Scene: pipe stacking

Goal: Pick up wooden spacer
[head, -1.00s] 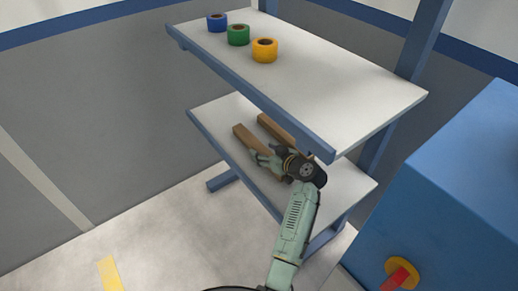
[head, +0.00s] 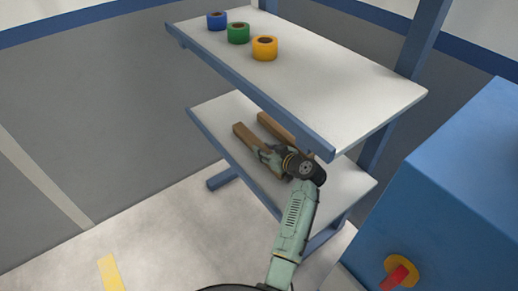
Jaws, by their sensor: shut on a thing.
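Two wooden spacers lie side by side on the lower shelf. The nearer wooden spacer (head: 244,134) is a brown bar whose left end sticks out past my gripper. The farther wooden spacer (head: 277,126) lies behind it, partly hidden by my gripper and wrist. My gripper (head: 264,156) reaches over the lower shelf and is shut on the nearer spacer around its middle. The spacer appears to rest on the shelf; I cannot tell whether there is a gap beneath it.
The lower shelf (head: 205,108) sits under the upper shelf (head: 330,90), whose blue front edge is close above my wrist. Blue (head: 217,21), green (head: 238,33) and yellow (head: 264,48) tape rolls stand on the upper shelf. A large blue box (head: 455,180) stands at right.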

